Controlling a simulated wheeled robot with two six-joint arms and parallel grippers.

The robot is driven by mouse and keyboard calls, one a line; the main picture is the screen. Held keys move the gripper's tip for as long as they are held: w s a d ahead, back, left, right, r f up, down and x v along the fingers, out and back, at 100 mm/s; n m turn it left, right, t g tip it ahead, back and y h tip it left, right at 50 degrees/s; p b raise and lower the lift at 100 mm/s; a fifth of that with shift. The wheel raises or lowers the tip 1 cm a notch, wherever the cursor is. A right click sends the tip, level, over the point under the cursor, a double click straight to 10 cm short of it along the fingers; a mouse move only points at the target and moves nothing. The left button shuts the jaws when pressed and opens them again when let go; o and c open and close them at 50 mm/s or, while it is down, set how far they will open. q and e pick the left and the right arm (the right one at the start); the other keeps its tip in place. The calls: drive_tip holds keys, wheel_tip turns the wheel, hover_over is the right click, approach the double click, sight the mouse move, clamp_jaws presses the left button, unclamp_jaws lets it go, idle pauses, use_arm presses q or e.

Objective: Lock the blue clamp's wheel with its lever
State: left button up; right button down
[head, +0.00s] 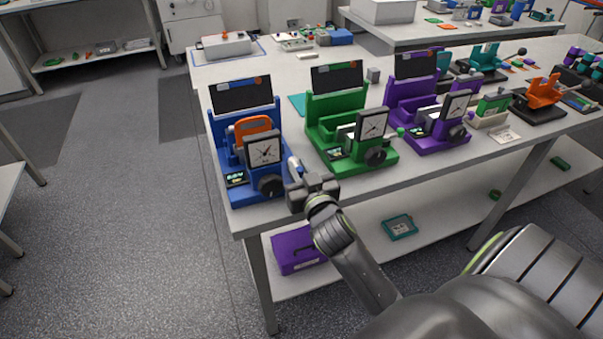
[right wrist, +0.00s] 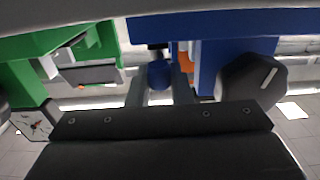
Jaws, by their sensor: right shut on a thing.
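The blue clamp (head: 226,158) stands at the near left corner of the table, with an orange piece (head: 252,126) held in it and a dial gauge (head: 264,151) in front. Its black wheel (head: 270,186) is on its front face and also shows in the right wrist view (right wrist: 252,84). My right gripper (head: 296,172) is at the clamp's right side, beside the wheel. In the right wrist view its fingers are shut on the lever's blue knob (right wrist: 160,74). The lever's far part is mostly hidden by the fingers. My left gripper is out of view.
A green clamp (head: 345,135) stands close to the right of my right gripper, with a purple clamp (head: 428,112) beyond it. The table's front edge (head: 350,183) runs just under my wrist. A purple box (head: 296,250) sits on the lower shelf.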

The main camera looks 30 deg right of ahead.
idle(0.3)
drive_tip(key=c, duration=1.3)
unclamp_jaws()
